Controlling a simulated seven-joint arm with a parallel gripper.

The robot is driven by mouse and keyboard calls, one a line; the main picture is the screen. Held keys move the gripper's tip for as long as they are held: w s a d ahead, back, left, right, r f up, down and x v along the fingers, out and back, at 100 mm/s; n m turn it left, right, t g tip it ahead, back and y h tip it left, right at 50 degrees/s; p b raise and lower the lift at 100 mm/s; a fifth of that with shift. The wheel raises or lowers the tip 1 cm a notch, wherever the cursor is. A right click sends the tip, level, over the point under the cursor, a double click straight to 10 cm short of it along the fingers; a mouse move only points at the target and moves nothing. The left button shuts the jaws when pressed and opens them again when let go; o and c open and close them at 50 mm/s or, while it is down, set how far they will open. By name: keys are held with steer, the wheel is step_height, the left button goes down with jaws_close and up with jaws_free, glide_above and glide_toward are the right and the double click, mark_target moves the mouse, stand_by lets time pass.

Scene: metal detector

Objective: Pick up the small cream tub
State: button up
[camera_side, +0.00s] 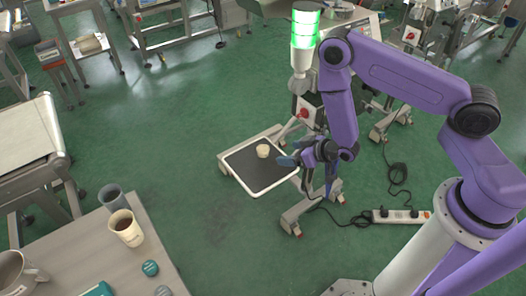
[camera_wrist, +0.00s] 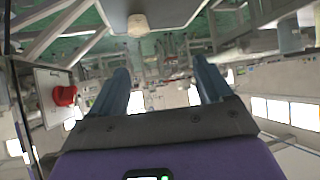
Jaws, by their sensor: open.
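The small cream tub (camera_side: 263,151) stands on the dark tray (camera_side: 245,180) with a pale rim, at the middle of the side view. In the wrist view the tub (camera_wrist: 138,25) shows at the top, a little left of centre, beyond the fingertips. My gripper (camera_side: 284,160) is just right of the tub in the side view, apart from it. In the wrist view its two blue fingers (camera_wrist: 160,64) are spread with nothing between them.
A red button (camera_wrist: 65,95) on a panel is at the left of the wrist view. A lit green signal lamp (camera_side: 305,28) stands behind the tray. A table with cups (camera_side: 126,230) is at lower left. A power strip (camera_side: 400,216) lies on the floor at right.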

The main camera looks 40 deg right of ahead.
steer(key=d+f+t, duration=0.1)
steer(key=d+f, duration=0.1)
steer(key=d, duration=0.2)
glide_toward(264, 149)
steer(key=shift+m+h, duration=0.3)
steer(key=shift+m, duration=0.1)
steer(key=x, duration=0.4)
steer(key=shift+a, duration=0.2)
steer(key=shift+x, duration=2.5)
steer(key=c, duration=1.1)
